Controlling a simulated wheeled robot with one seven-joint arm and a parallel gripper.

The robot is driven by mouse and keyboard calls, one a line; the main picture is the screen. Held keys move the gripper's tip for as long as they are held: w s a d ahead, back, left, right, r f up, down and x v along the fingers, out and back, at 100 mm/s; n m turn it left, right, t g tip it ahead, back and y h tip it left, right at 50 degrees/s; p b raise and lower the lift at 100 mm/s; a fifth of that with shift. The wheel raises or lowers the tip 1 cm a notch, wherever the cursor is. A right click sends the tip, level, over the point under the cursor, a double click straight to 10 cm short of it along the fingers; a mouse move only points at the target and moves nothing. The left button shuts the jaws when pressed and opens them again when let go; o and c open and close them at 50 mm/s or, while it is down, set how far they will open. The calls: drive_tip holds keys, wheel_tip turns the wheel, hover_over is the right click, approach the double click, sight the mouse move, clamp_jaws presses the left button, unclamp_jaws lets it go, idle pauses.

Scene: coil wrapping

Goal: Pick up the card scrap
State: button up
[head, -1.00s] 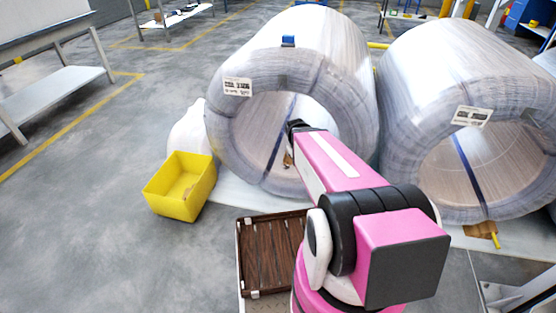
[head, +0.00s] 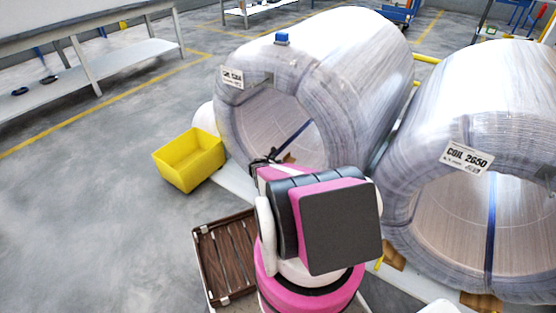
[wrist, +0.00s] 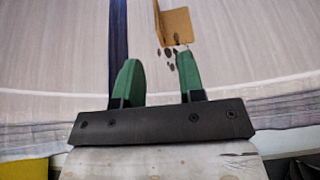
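The card scrap is a small brown folded piece lying inside the bore of the left wrapped coil. It shows in the wrist view (wrist: 175,27) beyond the fingers, and a bit of it shows in the head view (head: 288,158) behind my arm. My gripper (wrist: 158,64) has two green fingers spread apart with nothing between them. The scrap lies ahead of the right finger, apart from it. In the head view my arm hides most of the gripper, at the mouth of the left coil (head: 350,75).
Dark specks (wrist: 170,58) lie beside the scrap. A blue strap (wrist: 118,45) runs along the bore. A yellow bin (head: 190,160) stands left of the coil, a brown slatted crate (head: 226,260) in front. Another coil (head: 500,90) stands right. Floor at left is clear.

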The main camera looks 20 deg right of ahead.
sight(290, 158)
drive_tip(key=shift+w+f+n, duration=0.25)
drive_tip(key=shift+f+n, duration=0.05)
drive_tip(key=shift+w+d+f+t, duration=0.1)
drive_tip(key=shift+w+d+t, duration=0.1)
drive_tip(key=shift+t, duration=0.1)
drive_tip(key=x, duration=0.4)
drive_tip(key=shift+w+d, duration=0.1)
drive_tip(key=shift+d, duration=0.05)
drive_tip(key=shift+x, duration=2.75)
drive_tip(key=shift+s+d, duration=0.1)
drive_tip(key=shift+s, duration=0.1)
clamp_jaws()
